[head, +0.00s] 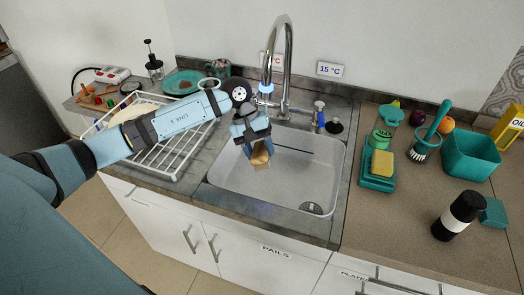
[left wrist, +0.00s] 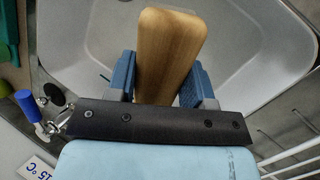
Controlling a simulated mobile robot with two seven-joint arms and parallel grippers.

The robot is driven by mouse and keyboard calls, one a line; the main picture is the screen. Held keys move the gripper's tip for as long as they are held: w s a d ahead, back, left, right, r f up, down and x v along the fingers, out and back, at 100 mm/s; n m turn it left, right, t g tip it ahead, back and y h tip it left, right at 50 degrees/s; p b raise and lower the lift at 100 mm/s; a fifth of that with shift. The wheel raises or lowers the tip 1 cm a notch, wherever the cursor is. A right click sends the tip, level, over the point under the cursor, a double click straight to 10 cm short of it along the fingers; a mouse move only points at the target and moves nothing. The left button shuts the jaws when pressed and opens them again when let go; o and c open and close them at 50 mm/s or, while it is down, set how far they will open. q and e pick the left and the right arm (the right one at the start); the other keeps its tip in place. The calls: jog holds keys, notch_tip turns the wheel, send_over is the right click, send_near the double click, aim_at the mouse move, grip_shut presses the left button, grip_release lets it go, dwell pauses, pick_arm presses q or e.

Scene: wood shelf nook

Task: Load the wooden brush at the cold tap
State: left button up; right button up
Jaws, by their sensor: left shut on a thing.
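The wooden brush (head: 261,158) is in my left gripper (head: 257,143), over the left part of the sink basin (head: 305,178). In the left wrist view its flat pale-brown wood (left wrist: 170,50) sits between the two blue fingers of the gripper (left wrist: 162,78); no bristles can be made out. The tall chrome tap (head: 288,55) rises behind the basin, its spout end close above and behind my gripper. A blue-handled lever (head: 320,112) stands right of the tap, below a "15 °C" label (head: 330,69). Both also show in the left wrist view, the lever (left wrist: 30,106) and the label (left wrist: 38,168). My right gripper is out of view.
A white dish rack (head: 165,143) stands left of the basin, under my left arm. Right of the basin are a green sponge holder (head: 378,178), a green dish brush (head: 425,145), a teal tub (head: 470,154) and a black-and-white bottle (head: 458,215). The basin's right side is open.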

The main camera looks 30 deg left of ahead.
pick_arm(q)
jog(key=s+d+b, duration=0.1)
jog(key=s, duration=0.6)
jog(key=shift+d, duration=0.2)
jog(key=shift+s, duration=0.15)
dwell(1.2)
jog(key=shift+s+d+r+b, duration=0.2)
jog(key=shift+s+d+r, duration=0.05)
jog(key=shift+s+r, duration=0.85)
jog(key=shift+s+d+r+b, duration=0.15)
jog(key=shift+s+d+r, duration=0.1)
jog(key=shift+s+r, duration=0.85)
jog(key=shift+s+f, duration=0.2)
